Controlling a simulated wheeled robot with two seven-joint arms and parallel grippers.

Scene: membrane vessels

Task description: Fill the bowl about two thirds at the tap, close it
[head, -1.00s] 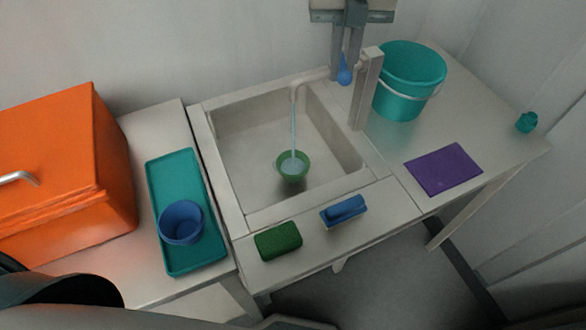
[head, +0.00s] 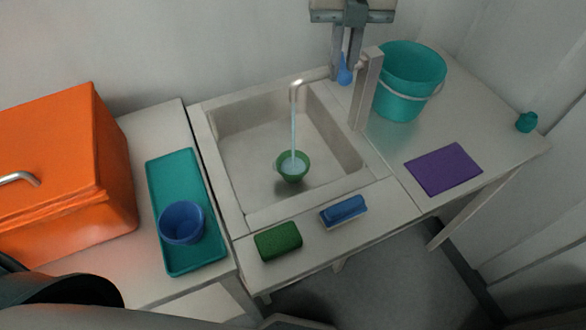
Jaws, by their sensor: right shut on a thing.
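The green bowl (head: 293,176) stands upright in the sink (head: 240,165), under the tap spout (head: 296,88). A thin stream of water (head: 293,125) runs from the spout into it. Pale water shows inside the bowl; its exact level is hard to read. My right gripper (head: 346,66) comes down from the top, behind the tap post, shut on the blue tap handle (head: 345,76), which its fingers partly hide. My left gripper is not in view.
A blue cup (head: 182,223) stands on a teal tray (head: 176,165) beside an orange box (head: 60,170). A green sponge (head: 278,241) and blue brush (head: 343,210) lie on the front ledge. A teal bucket (head: 405,85), purple cloth (head: 443,168) and small teal object (head: 526,122) are right.

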